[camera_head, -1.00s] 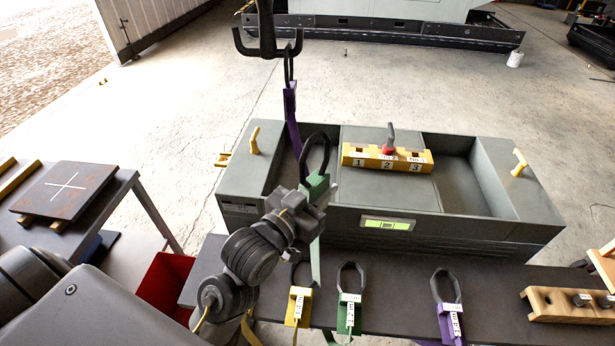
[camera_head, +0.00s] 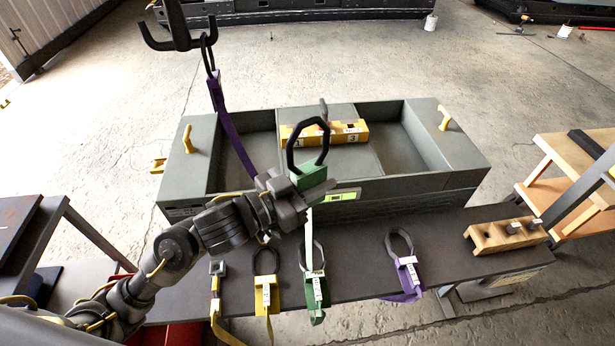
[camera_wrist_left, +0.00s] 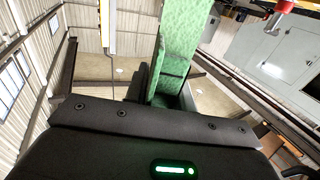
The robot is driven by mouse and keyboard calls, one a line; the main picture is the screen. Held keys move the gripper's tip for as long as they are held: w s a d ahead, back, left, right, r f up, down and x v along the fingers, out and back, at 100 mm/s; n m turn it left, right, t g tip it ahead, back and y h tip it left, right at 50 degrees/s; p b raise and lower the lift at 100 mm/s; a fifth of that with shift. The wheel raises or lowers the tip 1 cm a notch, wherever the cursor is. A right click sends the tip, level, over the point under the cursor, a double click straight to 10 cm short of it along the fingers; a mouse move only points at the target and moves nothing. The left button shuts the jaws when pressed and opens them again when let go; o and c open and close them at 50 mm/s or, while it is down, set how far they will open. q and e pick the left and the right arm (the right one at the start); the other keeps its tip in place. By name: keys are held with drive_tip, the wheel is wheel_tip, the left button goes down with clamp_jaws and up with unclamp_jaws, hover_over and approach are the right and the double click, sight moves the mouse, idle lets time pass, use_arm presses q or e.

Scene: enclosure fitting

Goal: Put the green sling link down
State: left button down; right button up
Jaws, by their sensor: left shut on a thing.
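My left gripper (camera_head: 294,196) is shut on a green sling link (camera_head: 310,176) with a black ring standing up above it. The held link is raised in front of the grey enclosure (camera_head: 408,191), with a pale green strap hanging below it. The green body also fills the upper middle of the left wrist view (camera_wrist_left: 180,45). A second green link (camera_head: 317,287) lies on the dark bench (camera_head: 360,257) below the held one. A yellow link (camera_head: 266,293) lies left of it and a purple link (camera_head: 409,272) right of it. My right gripper is not in view.
A hook (camera_head: 178,40) carries a purple sling at the enclosure's left. A numbered yellow block (camera_head: 352,133) sits across the enclosure. A wooden block (camera_head: 492,238) lies at the bench's right end. Bare bench shows between the purple link and that block.

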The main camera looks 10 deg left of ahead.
use_arm(q)
drive_tip(key=shift+w+a+f+m+g+h, duration=0.1)
drive_tip(key=shift+w+f+m+g+h, duration=0.45)
drive_tip(key=shift+m+g, duration=1.05)
drive_tip(key=shift+w+f+m+g+h, duration=0.15)
drive_tip(key=shift+f+m+g+h, duration=0.75)
drive_tip(key=shift+g, duration=1.15)
drive_tip(key=shift+w+a+f+m+g+h, duration=0.1)
drive_tip(key=shift+w+f+m+g+h, duration=0.3)
drive_tip(key=shift+m+g+h, duration=0.9)
drive_tip(key=shift+g+y, duration=0.35)
drive_tip(key=shift+g, duration=0.2)
